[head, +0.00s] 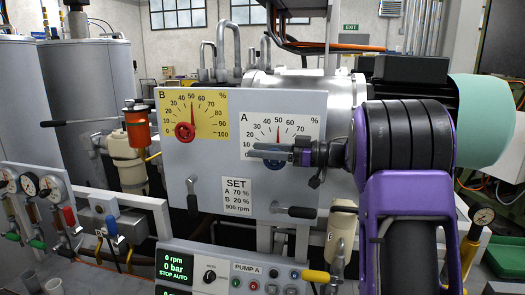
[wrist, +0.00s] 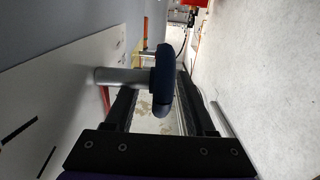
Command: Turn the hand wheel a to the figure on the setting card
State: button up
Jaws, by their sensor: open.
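Hand wheel a is blue (head: 274,164) and sits below the white A dial (head: 283,127); my gripper partly hides it in the head view. The A pointer stands upright near 50. The setting card (head: 237,195) reads A 70 %, B 20 %, 900 rpm. In the wrist view the blue wheel (wrist: 163,82) shows edge-on on its grey shaft, between my fingers. My gripper (head: 268,153) is open in front of the panel at the wheel; it also shows in the wrist view (wrist: 158,92). I cannot tell whether a finger touches the wheel.
The red wheel (head: 184,132) sits on the yellow B dial (head: 190,106) to the left, its pointer near 50. Black handles (head: 295,211) stick out low on the panel. The pump console (head: 235,272) stands below, with gauges (head: 30,185) at left.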

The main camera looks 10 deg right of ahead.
grip_shut()
dwell(0.3)
jog(key=y+b, duration=0.1)
jog(key=t+y, duration=0.1)
jog(key=shift+s+d+y+b, duration=0.1)
jog(key=shift+d+y+b, duration=0.25)
jog(key=shift+y+b, duration=0.05)
jog(key=shift+s+d+r+t+y+b, duration=0.1)
jog(key=shift+d+r+t+y+b, duration=0.15)
jog(key=shift+r+t+y+b, duration=0.45)
jog(key=shift+f, duration=0.15)
grip_release()
